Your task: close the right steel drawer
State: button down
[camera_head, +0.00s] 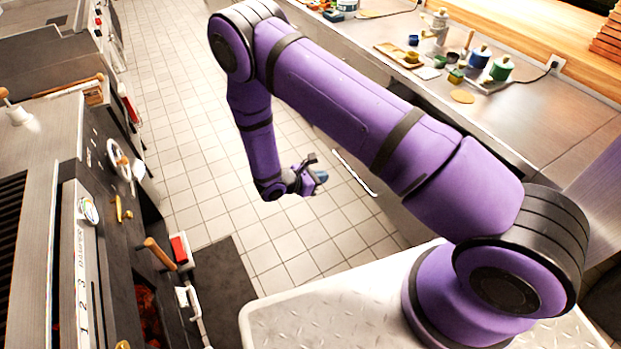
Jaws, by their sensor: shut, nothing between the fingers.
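A long steel counter (548,118) runs along the right side. A thin pale bar (355,172) shows low beside it, between my gripper and my upper arm; it looks like a drawer's handle or edge. The rest of the right steel drawer is hidden behind my arm, so I cannot tell how far out it stands. My gripper (319,178) is shut and empty, a little left of the pale bar and above the tiled floor. A small gap shows between them in the picture; I cannot tell the true distance.
The counter carries a tray (397,57) and several small pots, including a green pot (501,68). A cooking range with a wheel (118,158) and a red-marked handle (181,248) lines the left side. Tiled floor (195,160) lies clear between, with a dark mat (223,290).

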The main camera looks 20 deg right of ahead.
jog(key=w+d, duration=0.1)
jog(key=d, duration=0.5)
jog(key=shift+w+d+f, duration=0.15)
jog(key=shift+d, duration=0.05)
jog(key=w+d, duration=0.2)
jog(key=d, duration=1)
jog(key=w+d, duration=0.2)
jog(key=d, duration=1)
jog(key=w+d, duration=0.3)
jog(key=d, duration=1)
jog(key=shift+w+d, duration=0.15)
jog(key=shift+d, duration=0.1)
